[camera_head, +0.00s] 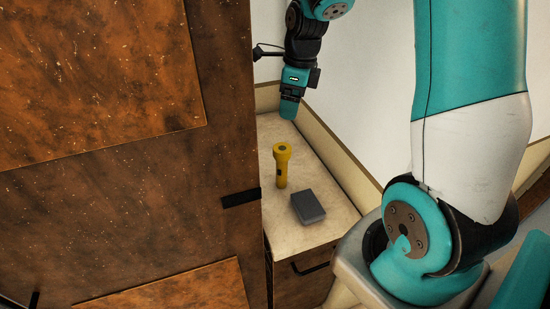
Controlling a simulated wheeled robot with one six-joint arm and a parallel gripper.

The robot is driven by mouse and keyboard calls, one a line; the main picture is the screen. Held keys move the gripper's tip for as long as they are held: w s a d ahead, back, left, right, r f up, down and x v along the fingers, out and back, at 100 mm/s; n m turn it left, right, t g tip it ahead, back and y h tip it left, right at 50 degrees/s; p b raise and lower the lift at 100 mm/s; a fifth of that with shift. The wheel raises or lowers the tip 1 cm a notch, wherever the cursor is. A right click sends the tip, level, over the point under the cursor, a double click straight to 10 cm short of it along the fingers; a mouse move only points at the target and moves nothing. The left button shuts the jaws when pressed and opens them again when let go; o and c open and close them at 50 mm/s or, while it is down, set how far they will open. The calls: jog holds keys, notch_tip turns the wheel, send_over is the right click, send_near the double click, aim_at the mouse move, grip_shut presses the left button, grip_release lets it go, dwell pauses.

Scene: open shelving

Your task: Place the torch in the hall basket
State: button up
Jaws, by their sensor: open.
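No basket shows in this view.
A dark grey box-like object (308,206) lies on the counter just right of the torch. A tall brown wooden cabinet (130,150) with a black handle stands close on the left. A white wall with a beige ledge bounds the counter behind. A drawer with a dark handle (312,268) is below.

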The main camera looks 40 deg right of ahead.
aim_at(283, 148)
jog(key=f, duration=0.3)
jog(key=f+p, duration=0.1)
jog(key=f, duration=0.3)
jog(key=w+f+p, duration=0.1)
jog(key=f, duration=0.3)
jog(key=shift+a, duration=0.35)
jog(key=shift+w+a+f+p, duration=0.15)
jog(key=shift+f+p, duration=0.55)
jog(key=shift+f, duration=0.7)
jog(key=shift+w+a+f+p, duration=0.1)
jog(key=shift+a+f+p, duration=0.15)
jog(key=shift+f+p, duration=0.8)
jog(key=shift+f+b, duration=0.3)
jog(key=shift+b, duration=0.05)
jog(key=shift+c, duration=0.4)
jog(key=c, duration=1.1)
